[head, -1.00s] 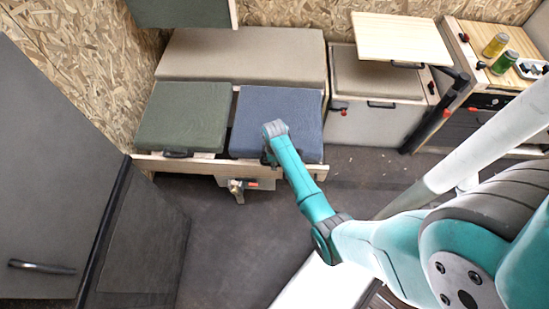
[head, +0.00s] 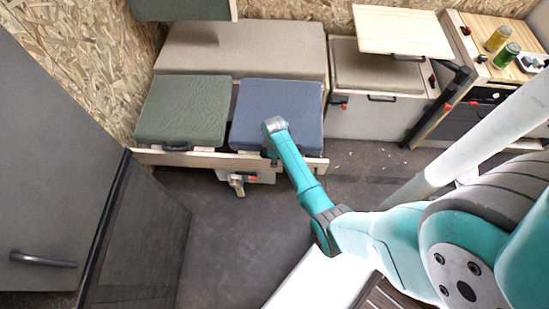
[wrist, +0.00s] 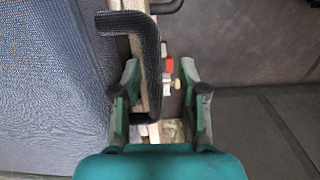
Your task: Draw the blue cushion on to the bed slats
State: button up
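The blue cushion (head: 278,105) lies flat behind a pale wooden front rail (head: 205,159), right of the green cushion. Its textured face fills the left of the wrist view (wrist: 45,90). A black loop handle (wrist: 152,55) stands out at the cushion's edge. My gripper (wrist: 162,92) is at that front edge, one finger on each side of the handle. The fingers are well apart, with a clear gap to the right of the handle. In the head view my wrist hides the fingertips. I cannot make out separate bed slats.
A green cushion (head: 182,108) lies on the left and a beige cushion (head: 240,48) behind. A latch (head: 237,181) hangs below the rail. The floor (head: 225,240) in front is clear.

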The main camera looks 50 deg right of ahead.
jog(key=shift+r, duration=0.1)
notch_tip(320, 180, up, 12)
dwell(0.6)
dwell(0.5)
jog(key=s+a+f+m+t+h, duration=0.1)
jog(key=s+a+f+m+t, duration=0.1)
jog(key=s+a+f+t, duration=0.4)
jog(key=s+a+r+m+t, duration=0.15)
jog(key=s+a+r, duration=0.25)
jog(key=s+a, duration=0.6)
jog(key=s+a+r+m+t, duration=0.1)
jog(key=s+a+r+t, duration=0.1)
jog(key=s+r, duration=0.3)
jog(key=s+a+r+m+t, duration=0.1)
jog(key=s+r+t, duration=0.2)
jog(key=r, duration=1)
jog(key=s+a+r+m+t+y, duration=0.1)
jog(key=s+a+r+m+t, duration=0.1)
jog(key=s+r, duration=0.6)
jog(key=shift+a+r, duration=0.35)
jog(key=shift+r, duration=0.35)
